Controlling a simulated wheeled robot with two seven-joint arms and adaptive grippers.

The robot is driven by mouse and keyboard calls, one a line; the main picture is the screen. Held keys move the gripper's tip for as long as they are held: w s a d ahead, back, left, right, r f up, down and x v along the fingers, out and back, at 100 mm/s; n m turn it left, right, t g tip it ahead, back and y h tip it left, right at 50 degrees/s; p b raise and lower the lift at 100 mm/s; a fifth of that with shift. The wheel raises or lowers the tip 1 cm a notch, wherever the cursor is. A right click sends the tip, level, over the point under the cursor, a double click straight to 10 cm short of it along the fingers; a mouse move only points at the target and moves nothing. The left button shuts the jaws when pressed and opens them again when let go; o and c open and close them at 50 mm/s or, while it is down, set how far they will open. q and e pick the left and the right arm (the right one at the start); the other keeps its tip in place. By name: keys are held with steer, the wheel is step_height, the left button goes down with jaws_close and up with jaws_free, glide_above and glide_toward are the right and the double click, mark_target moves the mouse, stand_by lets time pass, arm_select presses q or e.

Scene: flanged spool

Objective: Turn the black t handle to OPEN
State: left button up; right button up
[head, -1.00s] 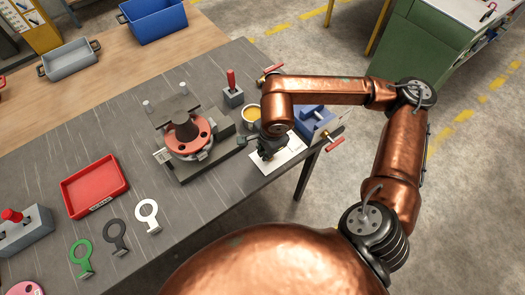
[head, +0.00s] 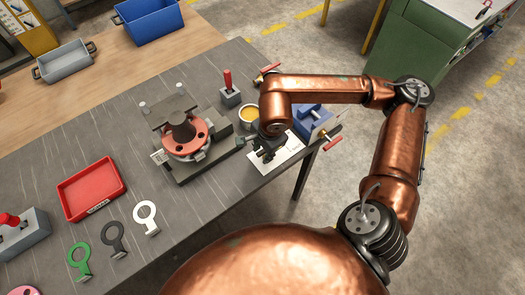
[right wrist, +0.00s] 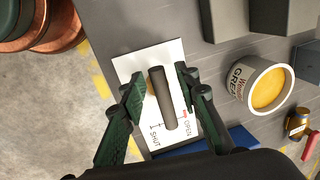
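The black T handle (right wrist: 163,97) shows in the right wrist view as a dark bar over a white card (right wrist: 144,68). The card is printed SHUT at lower left and OPEN at lower right, with a small red mark near OPEN. My right gripper (right wrist: 160,86) is open, with one green-black finger on each side of the bar and gaps visible between. In the head view my right gripper (head: 266,151) is low over the white card (head: 289,154) and hides the handle. My left gripper is not in view.
A grease tin (right wrist: 262,84) stands right of the card in the wrist view. In the head view, the spool fixture (head: 186,138) is left of the gripper, a blue vise (head: 312,122) right. A red tray (head: 91,189) and ring tags (head: 146,216) lie further left.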

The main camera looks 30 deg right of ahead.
steer(key=shift+r, duration=0.15)
step_height(320, 180, up, 12)
steer(key=s, duration=0.2)
steer(key=shift+s+f, duration=0.2)
steer(key=shift+f, duration=0.05)
steer(key=shift+d, duration=0.1)
